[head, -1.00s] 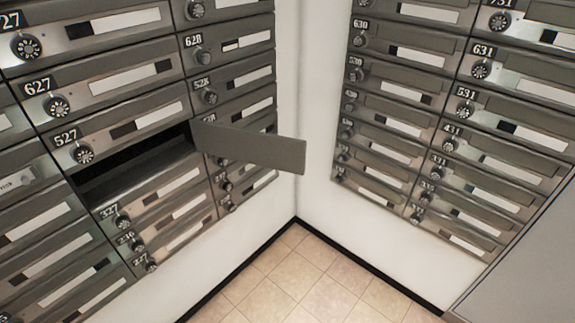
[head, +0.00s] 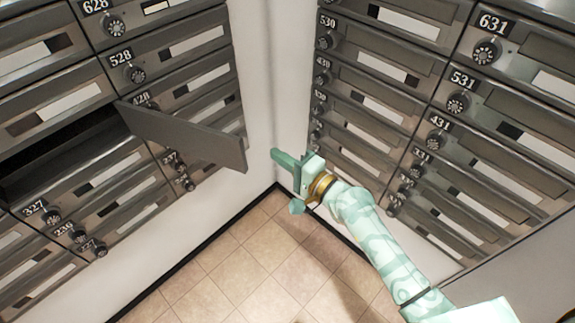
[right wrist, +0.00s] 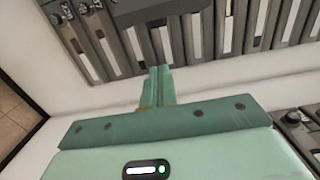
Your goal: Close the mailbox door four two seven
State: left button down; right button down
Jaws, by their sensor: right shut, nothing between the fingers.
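The mailbox door four two seven (head: 190,135) is a flat grey panel. In the head view it stands swung out to the right from the left bank, between the 327 row and the row above. Its dark open compartment (head: 62,150) shows to its left. Its own number is not readable. My right gripper (head: 277,155) is pale green, shut and empty, just right of the door's free end with a small gap. Its shut fingers also show in the right wrist view (right wrist: 158,88). My left gripper is not in view.
The left bank of mailboxes (head: 205,75) and the right bank (head: 370,110) meet a white wall corner. Box 428 (head: 142,99) is partly behind the open door. The tiled floor (head: 235,260) is clear below.

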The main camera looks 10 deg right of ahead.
jog(key=a, duration=0.3)
jog(key=w+a+p, duration=0.1)
jog(key=a, duration=0.1)
jog(key=shift+a, duration=0.35)
jog(key=shift+f, duration=0.1)
jog(key=shift+s, duration=0.1)
